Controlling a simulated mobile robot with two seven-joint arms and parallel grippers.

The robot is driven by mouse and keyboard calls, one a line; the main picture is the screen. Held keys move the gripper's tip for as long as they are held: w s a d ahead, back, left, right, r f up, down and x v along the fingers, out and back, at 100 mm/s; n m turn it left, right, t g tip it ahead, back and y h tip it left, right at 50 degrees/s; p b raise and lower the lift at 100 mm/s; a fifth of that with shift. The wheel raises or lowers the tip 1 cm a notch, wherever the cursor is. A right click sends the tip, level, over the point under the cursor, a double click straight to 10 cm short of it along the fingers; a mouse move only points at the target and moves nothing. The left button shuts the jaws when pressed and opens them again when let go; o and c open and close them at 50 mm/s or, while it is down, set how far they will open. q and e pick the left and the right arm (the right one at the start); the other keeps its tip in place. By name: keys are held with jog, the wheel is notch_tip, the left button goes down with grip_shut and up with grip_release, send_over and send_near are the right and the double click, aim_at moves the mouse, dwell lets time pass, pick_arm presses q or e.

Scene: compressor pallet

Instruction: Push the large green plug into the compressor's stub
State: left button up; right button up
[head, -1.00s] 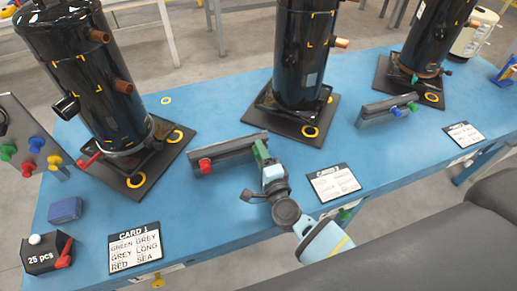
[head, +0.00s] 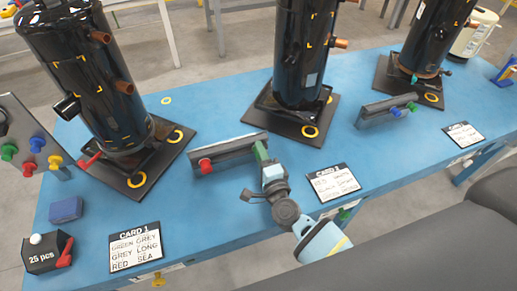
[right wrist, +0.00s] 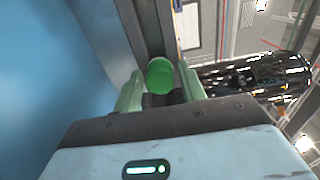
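The large green plug (right wrist: 159,76) shows in the right wrist view between the fingertips of my right gripper (right wrist: 160,88). The fingers stand apart on either side of it, and a dark gap shows at its right. In the head view my right gripper (head: 262,152) is at the right end of a dark rack (head: 232,155); its fingers mostly hide the plug there. The middle black compressor (head: 300,60) stands behind the rack, with a copper stub (head: 341,43) on its right side. Which stub is meant cannot be told. My left gripper is not in view.
A red plug (head: 206,165) sits at the rack's left end. The left compressor (head: 85,75) and right compressor (head: 432,35) stand on dark plates. Another rack (head: 375,113) holds small plugs. Cards lie along the front of the blue table (head: 225,205); its middle has free room.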

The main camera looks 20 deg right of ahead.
grip_shut()
jog(key=shift+s, duration=0.15)
jog(key=shift+s+d+p, duration=0.1)
jog(key=shift+s+p, duration=0.4)
jog(key=shift+s, duration=2.35)
